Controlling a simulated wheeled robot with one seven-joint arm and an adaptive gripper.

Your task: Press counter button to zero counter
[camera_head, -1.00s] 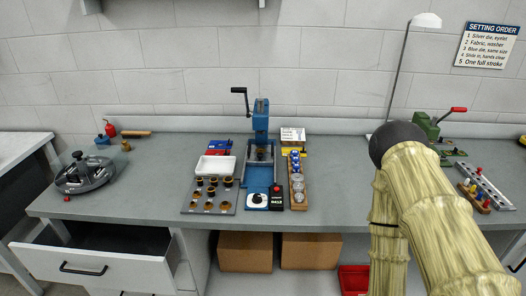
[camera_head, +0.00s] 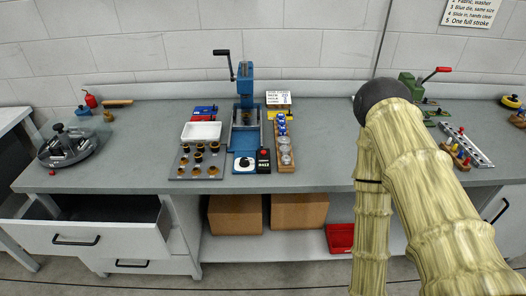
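The counter (camera_head: 263,164) is a small black box on the grey workbench, at the front right of the blue press (camera_head: 245,95). A red button (camera_head: 263,152) shows on it, and small pale digits are on its face, too small to read surely. A white dial with a black knob (camera_head: 244,164) sits just left of the counter, on the front of the press base. My arm rises at the right of the view, well right of the counter. My gripper is not in view.
A grey die plate (camera_head: 176,172) and white tray (camera_head: 201,132) lie left of the press; a wooden rack (camera_head: 279,138) with jars stands right of the counter. A drawer (camera_head: 90,240) is open at lower left. Bench between rack and arm is clear.

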